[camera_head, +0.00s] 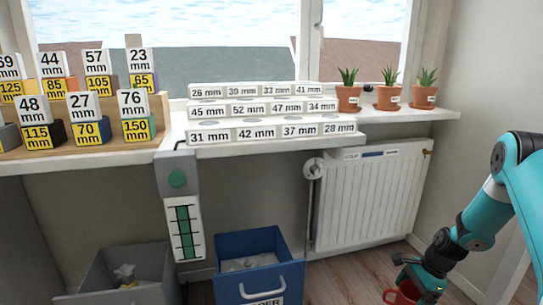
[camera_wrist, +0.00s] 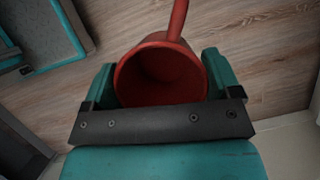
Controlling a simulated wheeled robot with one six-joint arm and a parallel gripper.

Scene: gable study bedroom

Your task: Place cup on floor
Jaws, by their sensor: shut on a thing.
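A red cup (camera_wrist: 160,72) is between the jaws of my gripper (camera_wrist: 160,88) in the wrist view, with its open mouth toward the camera and its handle pointing to the top. It looks empty, though its inside is dark. In the head view the red cup (camera_head: 403,296) shows at the bottom edge, partly cut off, under my gripper (camera_head: 418,278). Wooden floor (camera_head: 375,262) lies around and below it. I cannot tell whether the cup touches the floor.
A blue bin (camera_head: 238,240) and a grey bin (camera_head: 85,283) stand on the floor to the left. A white radiator (camera_head: 372,195) is on the wall behind. Potted plants (camera_head: 423,95) and labelled blocks line the sill and shelf above. Floor between blue bin and gripper is clear.

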